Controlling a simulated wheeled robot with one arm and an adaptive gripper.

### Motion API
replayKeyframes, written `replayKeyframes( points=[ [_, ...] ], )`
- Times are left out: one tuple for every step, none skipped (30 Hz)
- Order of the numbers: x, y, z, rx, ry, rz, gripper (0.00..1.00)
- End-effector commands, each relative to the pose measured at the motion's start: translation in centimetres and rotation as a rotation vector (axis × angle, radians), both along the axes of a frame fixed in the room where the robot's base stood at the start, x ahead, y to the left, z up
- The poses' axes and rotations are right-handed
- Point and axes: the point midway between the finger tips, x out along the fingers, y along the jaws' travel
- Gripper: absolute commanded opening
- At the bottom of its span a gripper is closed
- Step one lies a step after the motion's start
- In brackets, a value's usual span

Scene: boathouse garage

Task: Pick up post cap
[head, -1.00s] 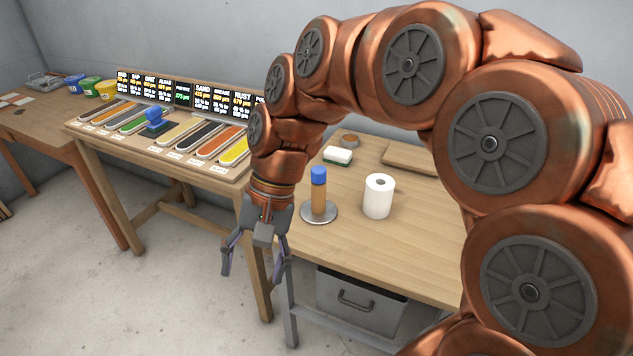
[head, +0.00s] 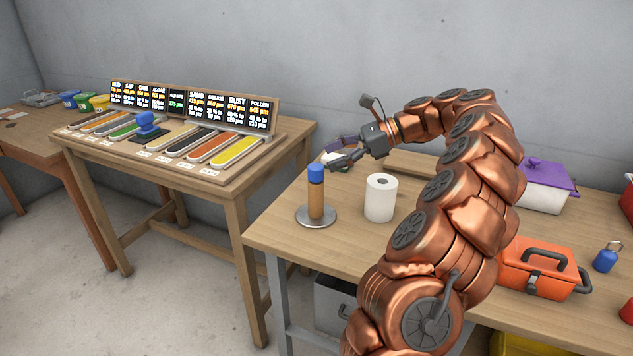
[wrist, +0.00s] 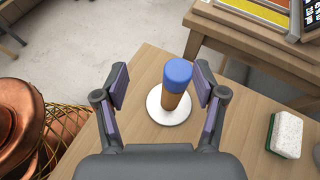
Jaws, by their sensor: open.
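The post cap (head: 316,169) is a blue cylinder on top of an upright brown post (head: 315,200) that stands on a round metal base (head: 316,216) near the left end of the wooden workbench. In the wrist view the cap (wrist: 178,71) shows between the fingers, a little ahead of them, with the base (wrist: 168,106) below. My gripper (head: 334,153) is open and empty, lying almost level to the right of and behind the cap.
A white paper roll (head: 380,197) stands right of the post, under my arm. A sponge (wrist: 286,135) lies behind my gripper. An orange toolbox (head: 540,267) and a purple-lidded box (head: 547,185) are farther right. A sample display table (head: 228,183) stands left.

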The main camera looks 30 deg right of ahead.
Motion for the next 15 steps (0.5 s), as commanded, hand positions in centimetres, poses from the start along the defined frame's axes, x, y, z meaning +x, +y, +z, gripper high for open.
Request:
replayKeyframes(
  points=[
    [-0.1, -1.6, -0.9, 0.018, 0.011, -0.038, 0.70],
    [-0.2, -2.3, -1.2, 0.029, 0.018, -0.055, 0.70],
    [-0.4, -3.0, -1.5, 0.040, 0.027, -0.073, 0.70],
    [-0.4, -3.4, -1.6, 0.046, 0.032, -0.083, 0.70],
    [-0.5, -3.7, -1.7, 0.051, 0.036, -0.090, 0.70],
    [-0.5, -4.0, -1.8, 0.055, 0.038, -0.098, 0.70],
    [-0.5, -4.0, -1.8, 0.058, 0.039, -0.102, 0.70],
    [-0.5, -4.0, -1.9, 0.060, 0.041, -0.104, 0.70],
    [-0.4, -3.9, -2.0, 0.062, 0.042, -0.105, 0.70],
    [-0.3, -3.7, -2.0, 0.062, 0.042, -0.104, 0.70],
    [-0.2, -3.5, -2.1, 0.063, 0.042, -0.103, 0.70],
    [0.0, -3.3, -2.2, 0.062, 0.042, -0.102, 0.70],
    [0.2, -3.1, -2.3, 0.062, 0.041, -0.101, 0.70],
    [0.3, -2.9, -2.4, 0.062, 0.041, -0.102, 0.70],
    [0.5, -2.7, -2.5, 0.060, 0.040, -0.103, 0.70]
  ],
)
